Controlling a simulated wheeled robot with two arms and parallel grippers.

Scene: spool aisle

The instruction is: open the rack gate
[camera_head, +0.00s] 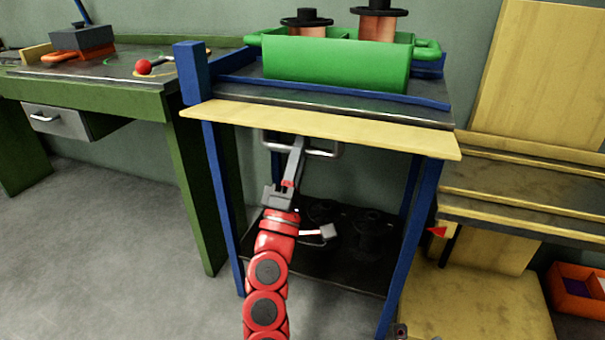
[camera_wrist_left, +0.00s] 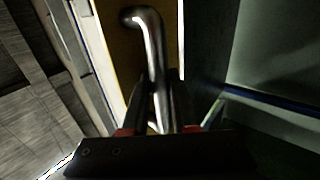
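The rack has blue posts (camera_head: 403,245) and stands in the middle of the head view. Its pale yellow gate (camera_head: 330,128) is a long panel that sticks out toward me from the shelf front, nearly flat. A metal bar handle (camera_head: 325,153) shows under the gate; it also shows in the left wrist view (camera_wrist_left: 151,45). My left gripper (camera_head: 297,150) reaches up from below, its fingers close on both sides of the handle and shut on it. Of my right arm, at most a small dark tip shows at the bottom edge; its fingers cannot be made out.
A green bin (camera_head: 335,66) with spools (camera_head: 378,22) sits on the rack's top shelf. Dark spools lie on the lower shelf (camera_head: 310,262). A green workbench (camera_head: 95,85) stands left, yellow shelving (camera_head: 530,190) right. The floor at the left front is clear.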

